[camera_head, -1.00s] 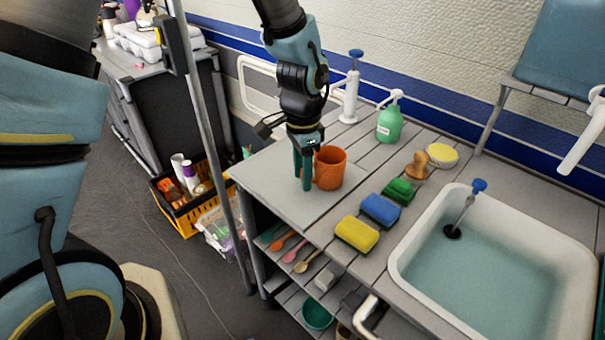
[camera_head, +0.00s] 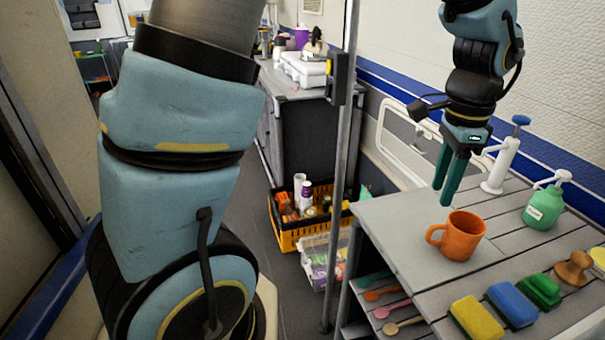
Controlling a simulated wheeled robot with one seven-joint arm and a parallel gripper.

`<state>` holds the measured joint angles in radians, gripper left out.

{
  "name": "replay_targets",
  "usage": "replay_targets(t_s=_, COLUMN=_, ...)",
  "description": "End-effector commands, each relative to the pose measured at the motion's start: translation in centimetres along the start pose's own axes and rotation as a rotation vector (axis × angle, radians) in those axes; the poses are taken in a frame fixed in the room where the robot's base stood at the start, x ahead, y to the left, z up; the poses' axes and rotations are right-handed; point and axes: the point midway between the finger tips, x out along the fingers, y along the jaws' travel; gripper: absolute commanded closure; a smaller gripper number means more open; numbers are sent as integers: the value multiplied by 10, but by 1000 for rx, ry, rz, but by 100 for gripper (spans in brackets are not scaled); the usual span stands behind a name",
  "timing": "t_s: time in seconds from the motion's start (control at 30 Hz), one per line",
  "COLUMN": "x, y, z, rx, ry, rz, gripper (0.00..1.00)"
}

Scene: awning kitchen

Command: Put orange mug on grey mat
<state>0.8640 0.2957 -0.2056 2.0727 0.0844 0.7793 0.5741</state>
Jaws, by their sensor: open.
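The orange mug (camera_head: 462,237) stands upright on the grey mat (camera_head: 395,222) at the left end of the slatted counter, its handle pointing left. My gripper (camera_head: 444,204) is above the mat, up and to the left of the mug. Its two green fingers point down, open and empty, apart from the mug. The mug's inside is mostly in shadow.
Sponges in yellow (camera_head: 476,319), blue (camera_head: 512,304) and green (camera_head: 540,290) lie at the counter's front right. A green soap bottle (camera_head: 544,207) and a white pump (camera_head: 501,166) stand behind. A metal pole (camera_head: 343,140) rises left of the counter. An orange crate (camera_head: 288,236) is on the floor.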

Motion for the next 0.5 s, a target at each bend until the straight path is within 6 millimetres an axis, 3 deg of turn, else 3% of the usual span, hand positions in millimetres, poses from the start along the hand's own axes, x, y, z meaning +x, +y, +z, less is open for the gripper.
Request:
replay_targets(t_s=0.07, x=1, y=-13, z=19, rx=-81, ry=1, rz=-4, gripper=57)
replay_targets(t_s=0.17, x=4, y=-38, z=66, rx=-282, ry=12, rz=-17, gripper=57)
replay_targets(t_s=0.3, x=10, y=-66, z=164, rx=-698, ry=37, rz=-43, gripper=57)
replay_targets(t_s=0.4, x=14, y=-69, z=230, rx=-997, ry=59, rz=-63, gripper=57)
replay_targets(t_s=0.5, x=19, y=-61, z=284, rx=-1250, ry=78, rz=-81, gripper=57)
